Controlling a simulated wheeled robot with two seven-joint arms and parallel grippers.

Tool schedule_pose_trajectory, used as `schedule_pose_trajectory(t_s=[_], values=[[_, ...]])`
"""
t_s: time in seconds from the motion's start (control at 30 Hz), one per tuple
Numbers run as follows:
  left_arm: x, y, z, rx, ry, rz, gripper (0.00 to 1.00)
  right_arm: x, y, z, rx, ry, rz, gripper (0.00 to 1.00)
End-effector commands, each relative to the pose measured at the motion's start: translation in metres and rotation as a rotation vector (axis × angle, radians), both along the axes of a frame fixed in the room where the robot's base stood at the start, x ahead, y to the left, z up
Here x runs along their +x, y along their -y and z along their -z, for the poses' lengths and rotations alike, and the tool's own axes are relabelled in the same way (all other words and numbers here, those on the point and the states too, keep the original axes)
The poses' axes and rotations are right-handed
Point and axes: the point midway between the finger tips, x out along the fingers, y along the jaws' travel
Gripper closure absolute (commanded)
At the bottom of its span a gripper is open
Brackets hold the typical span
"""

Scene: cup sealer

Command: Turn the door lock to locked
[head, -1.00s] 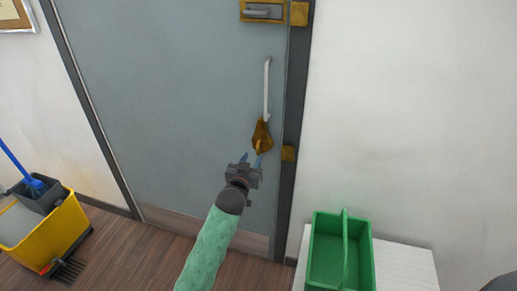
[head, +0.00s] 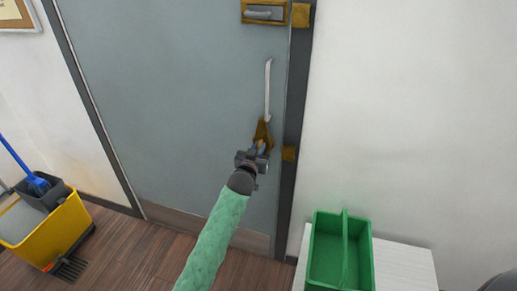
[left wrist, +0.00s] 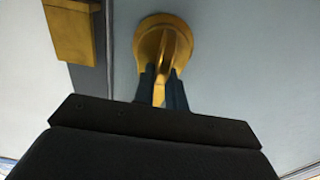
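The brass door lock (head: 262,132) sits on the grey door, below the long pale pull handle (head: 267,90). In the left wrist view, it shows a round plate with a raised turn piece (left wrist: 164,50) that stands roughly upright in the picture. My left gripper (head: 258,148) is at the lock. Its two dark fingers (left wrist: 161,88) lie on either side of the turn piece, with almost no gap showing. The fingers and wrist hide the lower part of the lock. My right gripper is not in view.
A brass block (head: 289,153) is on the dark door frame just right of the lock. A brass latch (head: 264,12) is higher on the door. A green caddy (head: 325,222) stands on a white table (head: 405,267) at lower right. A yellow mop bucket (head: 55,230) is at left.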

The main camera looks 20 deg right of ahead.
Motion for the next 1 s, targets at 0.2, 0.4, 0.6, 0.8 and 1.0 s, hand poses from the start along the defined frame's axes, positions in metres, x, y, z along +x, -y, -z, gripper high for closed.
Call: schedule_pose_trajectory(t_s=[0.2, 0.4, 0.6, 0.8, 1.0], values=[[0.000, 0.000, 0.000, 0.000, 0.000, 0.000, 1.00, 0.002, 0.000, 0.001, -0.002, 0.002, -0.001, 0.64], [0.000, 0.000, 0.000, 0.011, 0.007, 0.000, 1.00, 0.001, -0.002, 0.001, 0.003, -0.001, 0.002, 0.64], [-0.001, 0.001, 0.000, 0.069, 0.046, 0.001, 1.00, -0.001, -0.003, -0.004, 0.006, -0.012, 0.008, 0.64], [-0.002, 0.003, -0.001, 0.188, 0.127, 0.000, 1.00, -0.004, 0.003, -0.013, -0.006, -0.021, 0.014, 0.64], [-0.004, 0.006, 0.000, 0.342, 0.232, 0.001, 1.00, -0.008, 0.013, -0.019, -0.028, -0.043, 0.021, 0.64]])
